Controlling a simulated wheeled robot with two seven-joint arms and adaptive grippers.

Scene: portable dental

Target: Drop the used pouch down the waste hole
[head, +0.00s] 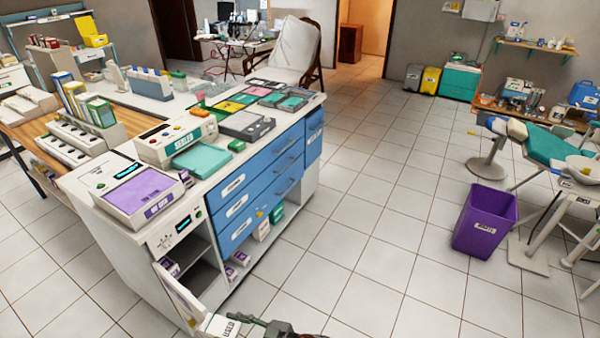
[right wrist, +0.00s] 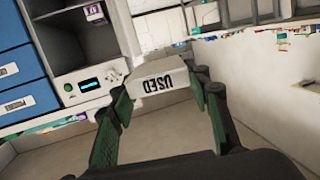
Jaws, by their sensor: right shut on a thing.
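The used pouch (head: 222,326) is a pale packet labelled USED, at the bottom edge of the head view. My right gripper (head: 250,327) is shut on it. In the right wrist view the pouch (right wrist: 158,78) sits between the two green-padded fingers of my right gripper (right wrist: 165,95), its label upside down. It is held in front of the cabinet's lower front, near the open door (head: 177,296). I cannot make out a waste hole for certain in either view. My left gripper is not in view.
A white cabinet with blue drawers (head: 250,195) carries a purple-topped device (head: 140,192), a sealer (head: 175,142) and several trays. Its open lower shelves hold small boxes. A purple bin (head: 485,220) stands on the tiled floor at right. The floor between is clear.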

